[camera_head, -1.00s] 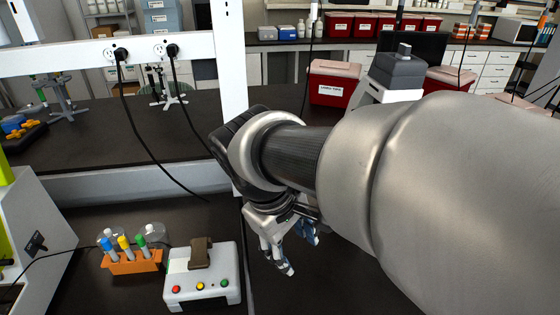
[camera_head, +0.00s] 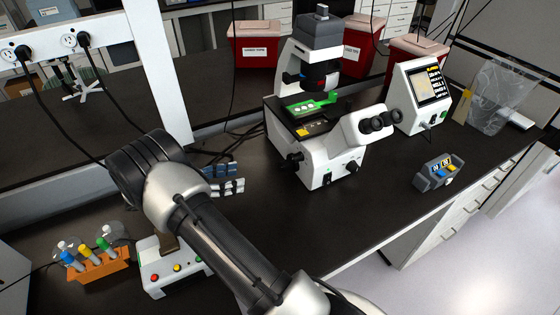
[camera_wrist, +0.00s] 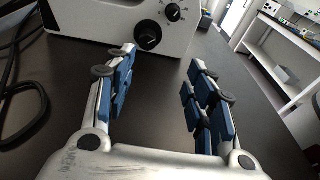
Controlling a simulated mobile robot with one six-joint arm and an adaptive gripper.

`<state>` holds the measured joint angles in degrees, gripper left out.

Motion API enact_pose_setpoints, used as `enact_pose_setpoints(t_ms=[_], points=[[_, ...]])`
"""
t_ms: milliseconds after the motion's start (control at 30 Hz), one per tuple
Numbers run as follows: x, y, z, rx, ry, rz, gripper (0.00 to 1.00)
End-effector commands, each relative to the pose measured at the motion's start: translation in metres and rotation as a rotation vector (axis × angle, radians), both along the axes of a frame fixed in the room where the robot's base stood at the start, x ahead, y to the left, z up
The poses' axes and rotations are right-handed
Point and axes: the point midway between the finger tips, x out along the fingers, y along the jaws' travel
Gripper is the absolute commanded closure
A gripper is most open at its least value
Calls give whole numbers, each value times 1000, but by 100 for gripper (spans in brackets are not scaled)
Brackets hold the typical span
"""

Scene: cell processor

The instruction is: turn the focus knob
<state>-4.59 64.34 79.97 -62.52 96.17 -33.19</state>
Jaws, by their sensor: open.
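The white microscope (camera_head: 335,155) stands on the dark bench in the head view. It has a black side knob (camera_head: 294,161) on its left and another dark knob (camera_head: 352,167) at its front right. In the wrist view, a large round black knob (camera_wrist: 148,35) sits low on the white housing (camera_wrist: 95,18), with a smaller dial (camera_wrist: 173,13) above it to the right. Which of these is the focus knob I cannot tell for sure. My gripper (camera_head: 239,178) is left of the microscope, apart from it. In the wrist view my gripper (camera_wrist: 162,60) is open and empty, its blue-padded fingers facing the housing.
Black cables (camera_head: 215,153) lie behind my gripper. An orange tube rack (camera_head: 98,267) and a button box (camera_head: 172,275) stand at the lower left. A screen device (camera_head: 418,97) and a small grey block (camera_head: 438,172) stand right of the microscope. Bench in front of the microscope is clear.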

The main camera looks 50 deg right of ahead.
Motion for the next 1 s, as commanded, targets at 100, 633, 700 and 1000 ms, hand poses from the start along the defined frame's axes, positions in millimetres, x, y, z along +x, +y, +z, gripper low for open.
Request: enact_pose_setpoints(t_ms=[100,633,700,1000], points=[[6,-3,-24,-64,97,42,50],[-3,-44,-45,-129,181,78,50],[-8,-59,-45,-128,183,78,50],[-28,-121,-45,-128,181,78,50]])
